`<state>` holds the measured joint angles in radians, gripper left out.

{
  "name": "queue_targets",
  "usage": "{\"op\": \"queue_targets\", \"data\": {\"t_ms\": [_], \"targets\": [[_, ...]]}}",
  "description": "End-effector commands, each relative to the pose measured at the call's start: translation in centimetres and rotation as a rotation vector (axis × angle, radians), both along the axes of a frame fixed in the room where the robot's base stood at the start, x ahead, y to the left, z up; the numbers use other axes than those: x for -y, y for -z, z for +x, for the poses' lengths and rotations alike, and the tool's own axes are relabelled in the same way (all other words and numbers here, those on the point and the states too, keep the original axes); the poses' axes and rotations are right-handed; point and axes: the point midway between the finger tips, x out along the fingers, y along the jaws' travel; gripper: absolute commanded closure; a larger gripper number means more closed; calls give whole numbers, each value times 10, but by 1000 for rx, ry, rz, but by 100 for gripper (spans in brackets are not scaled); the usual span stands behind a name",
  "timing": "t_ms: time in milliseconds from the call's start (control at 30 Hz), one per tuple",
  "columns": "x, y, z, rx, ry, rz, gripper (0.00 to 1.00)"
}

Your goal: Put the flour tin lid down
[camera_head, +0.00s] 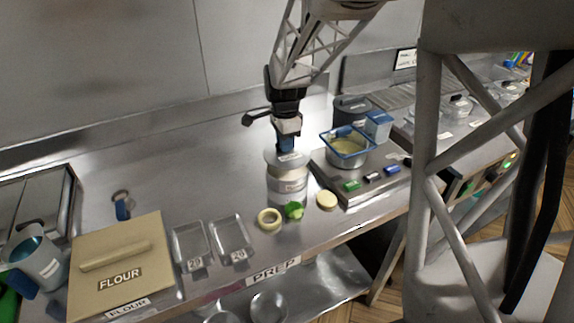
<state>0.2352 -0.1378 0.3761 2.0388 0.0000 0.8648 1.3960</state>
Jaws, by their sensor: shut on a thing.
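My gripper (287,145) points straight down and is shut on the top of a round grey lid, which I take to be the flour tin lid (274,158). The lid is level and directly over a round, pale tin (288,183) with a label too small to read. I cannot tell whether the lid rests on the tin's rim or hangs just above it. The gripper hides the middle of the lid. A large square beige container (122,258), marked FLOUR, stands at the left with its handled cover on.
Two metal trays (190,241) sit left. The steel counter (185,185) behind these is mostly clear.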

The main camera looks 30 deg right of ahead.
Motion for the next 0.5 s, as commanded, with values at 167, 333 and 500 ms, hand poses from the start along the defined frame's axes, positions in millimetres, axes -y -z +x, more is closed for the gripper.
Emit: {"op": "queue_targets", "data": {"t_ms": [167,333,500], "targets": [[0,-5,0,1,0,0,100],[0,-5,0,0,0,0,100],[-1,-5,0,0,0,0,100]]}}
